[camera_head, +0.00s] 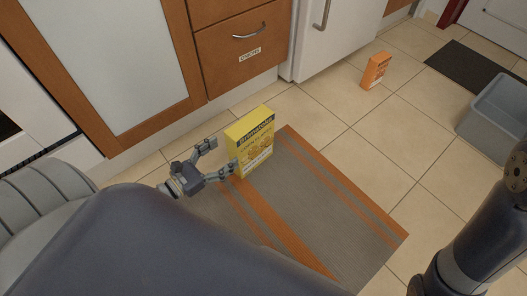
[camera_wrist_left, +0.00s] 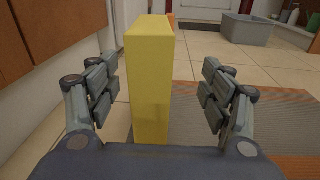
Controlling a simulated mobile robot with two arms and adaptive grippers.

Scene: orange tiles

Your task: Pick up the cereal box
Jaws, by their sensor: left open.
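The cereal box (camera_head: 250,140) is yellow, with dark lettering and a food picture on its front. It stands upright on the floor at the back left corner of the striped mat. In the left wrist view the cereal box (camera_wrist_left: 150,85) shows its narrow plain side, between the two fingers and nearer the left one. My left gripper (camera_head: 221,156) is open and empty, just left of the box, with its fingers pointing at it. The left gripper also shows in the wrist view (camera_wrist_left: 160,90), with a finger on either side of the box. My right gripper is not in view.
Wooden cabinets and a drawer (camera_head: 243,47) rise close behind the box. The grey and orange mat (camera_head: 300,205) lies to its right. A smaller orange box (camera_head: 376,70) stands farther back. A grey bin (camera_head: 497,112) stands far right. The tiles between are clear.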

